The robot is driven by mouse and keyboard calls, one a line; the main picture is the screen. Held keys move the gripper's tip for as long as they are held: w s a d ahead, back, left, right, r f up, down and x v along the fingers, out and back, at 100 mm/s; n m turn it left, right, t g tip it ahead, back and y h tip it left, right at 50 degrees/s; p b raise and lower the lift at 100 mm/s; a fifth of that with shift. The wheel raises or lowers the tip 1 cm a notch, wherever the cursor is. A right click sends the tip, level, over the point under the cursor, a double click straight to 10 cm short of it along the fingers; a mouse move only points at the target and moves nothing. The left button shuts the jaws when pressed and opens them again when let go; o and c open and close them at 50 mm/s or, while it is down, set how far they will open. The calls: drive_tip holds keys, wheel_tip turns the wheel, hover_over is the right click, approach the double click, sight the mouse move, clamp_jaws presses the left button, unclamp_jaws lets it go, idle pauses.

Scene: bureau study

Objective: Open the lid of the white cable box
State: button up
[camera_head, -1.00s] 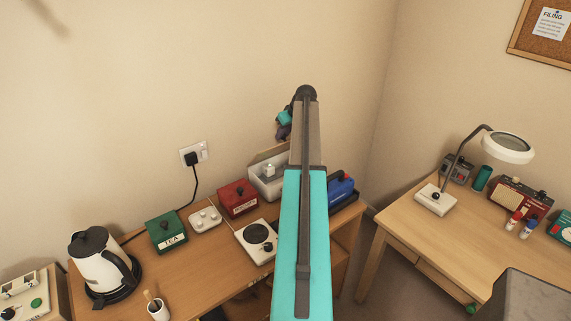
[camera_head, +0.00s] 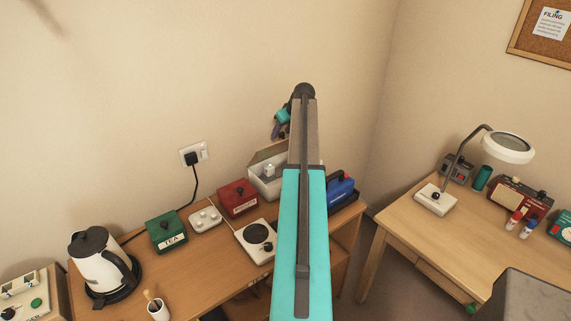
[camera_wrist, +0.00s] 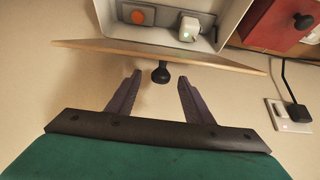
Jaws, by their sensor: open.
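The white cable box (camera_head: 258,185) stands against the wall on the desk, partly hidden by my arm in the head view. Its lid (camera_head: 267,153) is raised and stands up at the back of the box. In the wrist view, the lid (camera_wrist: 100,46) shows nearly edge-on, with its dark knob (camera_wrist: 161,73) on the side facing me. My gripper (camera_wrist: 160,84) is open, with one finger on each side of the knob and gaps between. Inside the box, a white plug (camera_wrist: 188,29) with a green light and an orange round part (camera_wrist: 137,15) show.
A red box (camera_head: 238,199) stands left of the cable box and a blue case (camera_head: 341,190) right of it. A hotplate (camera_head: 257,240) is in front. A wall socket (camera_head: 194,153) with a black plug is to the left.

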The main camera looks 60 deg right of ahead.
drive_tip(key=shift+s, duration=0.1)
drive_tip(key=s+f+p+v, duration=0.1)
drive_tip(key=v, duration=0.6)
drive_tip(key=shift+s+a, duration=0.15)
drive_tip(key=shift+a, duration=0.05)
idle(0.5)
idle(0.5)
